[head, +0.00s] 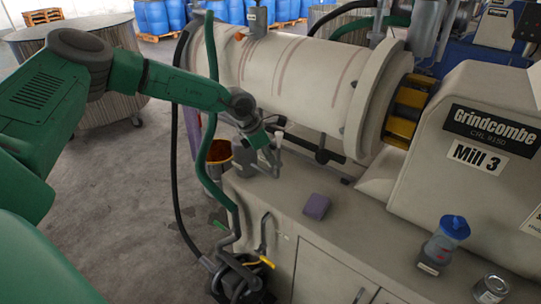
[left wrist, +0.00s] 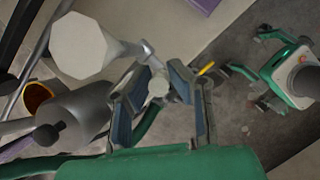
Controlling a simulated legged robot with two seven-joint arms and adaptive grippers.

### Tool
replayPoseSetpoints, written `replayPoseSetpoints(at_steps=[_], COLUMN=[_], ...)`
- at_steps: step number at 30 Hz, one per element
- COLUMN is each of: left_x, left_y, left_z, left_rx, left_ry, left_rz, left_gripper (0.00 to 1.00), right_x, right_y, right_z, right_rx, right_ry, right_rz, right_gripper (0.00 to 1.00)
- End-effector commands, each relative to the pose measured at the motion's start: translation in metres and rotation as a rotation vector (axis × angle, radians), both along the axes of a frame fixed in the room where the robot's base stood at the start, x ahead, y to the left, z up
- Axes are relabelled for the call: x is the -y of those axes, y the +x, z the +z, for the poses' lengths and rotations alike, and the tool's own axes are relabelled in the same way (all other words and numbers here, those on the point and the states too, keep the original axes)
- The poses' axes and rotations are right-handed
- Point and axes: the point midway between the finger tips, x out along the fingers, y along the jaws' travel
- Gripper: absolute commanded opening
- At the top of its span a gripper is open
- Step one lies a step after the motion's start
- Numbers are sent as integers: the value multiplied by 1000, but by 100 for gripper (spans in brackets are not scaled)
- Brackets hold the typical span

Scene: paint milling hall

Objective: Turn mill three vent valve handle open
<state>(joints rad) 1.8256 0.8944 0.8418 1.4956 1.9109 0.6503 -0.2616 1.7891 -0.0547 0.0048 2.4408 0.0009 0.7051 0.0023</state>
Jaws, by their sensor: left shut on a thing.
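Mill 3 (head: 480,157) fills the right of the head view, with its pale horizontal drum (head: 300,80) to the left of it. My left gripper (head: 270,148) is beside the drum's lower left end, above the bench corner. In the left wrist view my left gripper (left wrist: 156,82) has its two fingers either side of a small light grey handle (left wrist: 158,87), and is shut on it. This looks like the vent valve handle. A grey stem runs from it toward a large pale octagonal part (left wrist: 90,45). How far the handle is turned cannot be told. My right gripper is out of view.
A green hose (head: 213,150) and a black hose (head: 177,170) hang near my left arm. Open floor (head: 120,200) lies to the left.

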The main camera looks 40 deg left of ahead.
Motion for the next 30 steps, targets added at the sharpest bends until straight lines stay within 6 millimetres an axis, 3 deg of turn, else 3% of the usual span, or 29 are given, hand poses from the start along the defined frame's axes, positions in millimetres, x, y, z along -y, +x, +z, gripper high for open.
replayPoseSetpoints(at_steps=[1,11,12,13,23,30], left_x=[-2,-1,-1,-1,0,-8], left_y=[-5,-6,-6,-6,-5,-13], left_z=[-9,-9,-9,-9,-2,28], left_rx=[-17,-19,-19,-19,-7,-3], left_ry=[2,1,1,1,0,-2], left_rz=[0,0,0,0,0,2], left_gripper=[0,0,26,35,35,35], right_x=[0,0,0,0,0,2], right_y=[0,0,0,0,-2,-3], right_z=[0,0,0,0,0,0], right_rx=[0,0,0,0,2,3], right_ry=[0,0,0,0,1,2], right_rz=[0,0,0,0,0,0], right_gripper=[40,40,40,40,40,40])
